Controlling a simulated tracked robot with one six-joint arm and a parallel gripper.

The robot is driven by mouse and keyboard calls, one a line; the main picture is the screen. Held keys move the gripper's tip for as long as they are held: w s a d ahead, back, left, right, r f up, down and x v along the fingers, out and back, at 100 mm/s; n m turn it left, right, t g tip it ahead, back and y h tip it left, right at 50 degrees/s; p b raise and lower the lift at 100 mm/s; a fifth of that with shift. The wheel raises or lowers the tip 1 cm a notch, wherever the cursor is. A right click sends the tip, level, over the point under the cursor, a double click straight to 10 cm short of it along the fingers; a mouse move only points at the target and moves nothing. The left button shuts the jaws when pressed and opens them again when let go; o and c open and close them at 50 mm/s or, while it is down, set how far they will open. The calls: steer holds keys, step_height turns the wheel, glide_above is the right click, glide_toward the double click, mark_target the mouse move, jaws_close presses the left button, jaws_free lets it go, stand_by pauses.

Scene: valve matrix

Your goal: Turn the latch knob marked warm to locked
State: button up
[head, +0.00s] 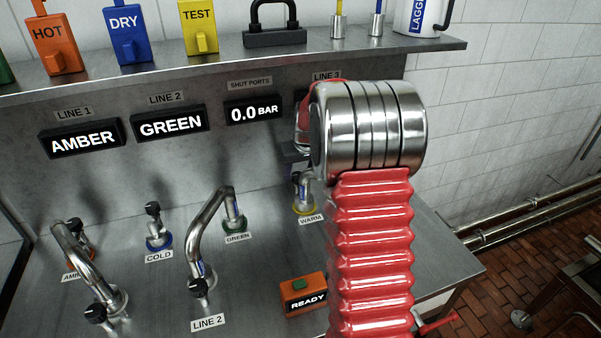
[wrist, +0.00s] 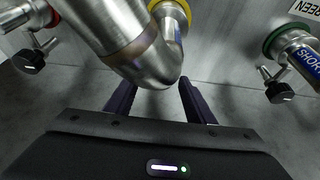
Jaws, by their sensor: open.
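The warm port has a yellow collar (head: 303,208) and a "WARM" label (head: 311,219) on the steel bench in the head view. In the wrist view a steel elbow pipe (wrist: 150,60) with a yellow collar (wrist: 172,8) reaches down between and in front of the fingers. My gripper (wrist: 157,95) is open, one dark finger on each side of the elbow's end. The latch knob is not clearly visible there, and contact cannot be told.
The green port's black knob (wrist: 277,90) is at right, and a red-collared port's knob (wrist: 30,60) at left. Tall bent pipes (head: 205,230) stand left of warm. An orange READY box (head: 305,293) sits in front. A shelf (head: 220,65) overhangs the back.

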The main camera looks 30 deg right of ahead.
steer(key=shift+r, duration=0.1)
steer(key=v, duration=0.7)
steer(key=shift+s, duration=0.1)
stand_by(0.5)
steer(key=s+a+r+n, duration=0.1)
steer(key=s+a+r, duration=0.4)
steer(key=a, duration=0.4)
steer(key=s+a+r+n, duration=0.1)
steer(key=s+a+r, duration=0.3)
steer(key=s+a, duration=0.45)
steer(key=s+a+f, duration=0.1)
steer(key=s+a, duration=0.4)
steer(key=s, duration=0.3)
steer(key=s+a+f+n+t+y, duration=0.1)
steer(key=s+a+f, duration=0.1)
steer(key=s+a, duration=0.3)
steer(key=s, duration=0.3)
steer(key=shift+a, duration=0.25)
